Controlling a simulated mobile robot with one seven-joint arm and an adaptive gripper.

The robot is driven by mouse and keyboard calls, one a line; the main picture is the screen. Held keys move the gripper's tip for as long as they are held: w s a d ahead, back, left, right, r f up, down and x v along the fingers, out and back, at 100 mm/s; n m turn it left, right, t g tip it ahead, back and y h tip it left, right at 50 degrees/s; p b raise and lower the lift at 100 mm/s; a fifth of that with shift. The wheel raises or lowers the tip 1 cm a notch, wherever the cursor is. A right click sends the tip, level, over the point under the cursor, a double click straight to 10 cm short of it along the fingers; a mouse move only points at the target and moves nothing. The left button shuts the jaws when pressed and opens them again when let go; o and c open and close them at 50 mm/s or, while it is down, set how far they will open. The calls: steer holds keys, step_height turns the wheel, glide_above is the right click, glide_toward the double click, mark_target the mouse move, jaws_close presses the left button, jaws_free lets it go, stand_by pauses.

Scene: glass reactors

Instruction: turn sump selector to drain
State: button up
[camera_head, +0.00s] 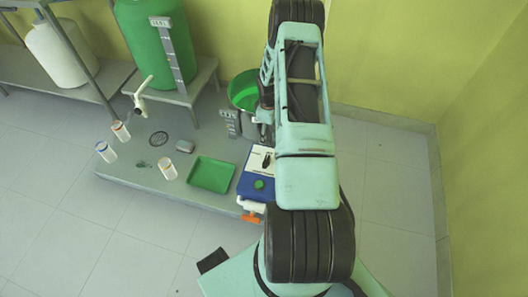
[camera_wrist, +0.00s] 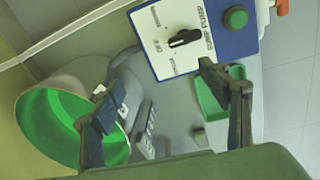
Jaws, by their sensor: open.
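The sump selector is a black knob (camera_wrist: 184,38) on the white face plate (camera_wrist: 160,56) of a blue box (camera_wrist: 238,42). The plate has small printed labels around the knob, too small to read surely; which one the knob points at I cannot tell. In the head view the black knob (camera_head: 267,161) sits on the same box (camera_head: 248,188), beside my arm. My gripper (camera_wrist: 158,86) is open and empty in the wrist view. Its two dark fingers are apart, below the plate in the picture, and the knob is not between them. My arm mostly hides the gripper in the head view.
A green button (camera_wrist: 236,18) is on the blue box. An orange-handled valve (camera_head: 250,217) is at the box's front. A green tray (camera_head: 211,174) lies to its left, with several small jars beyond. A green-lined bucket (camera_wrist: 50,125) stands behind the box. Floor to the right is clear.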

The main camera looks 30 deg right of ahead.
steer(key=n+g, duration=0.1)
glide_toward(266, 160)
steer(key=shift+y, duration=0.4)
steer(key=f+b, duration=0.1)
steer(key=f, duration=0.2)
steer(key=f+b, duration=0.1)
steer(key=f, duration=0.2)
steer(key=f+b, duration=0.1)
steer(key=f, duration=0.1)
steer(key=shift+d+f+b, duration=0.35)
steer(key=shift+f+b, duration=0.05)
steer(key=shift+c, duration=0.7)
steer(key=shift+s, duration=0.1)
steer(key=c, duration=1)
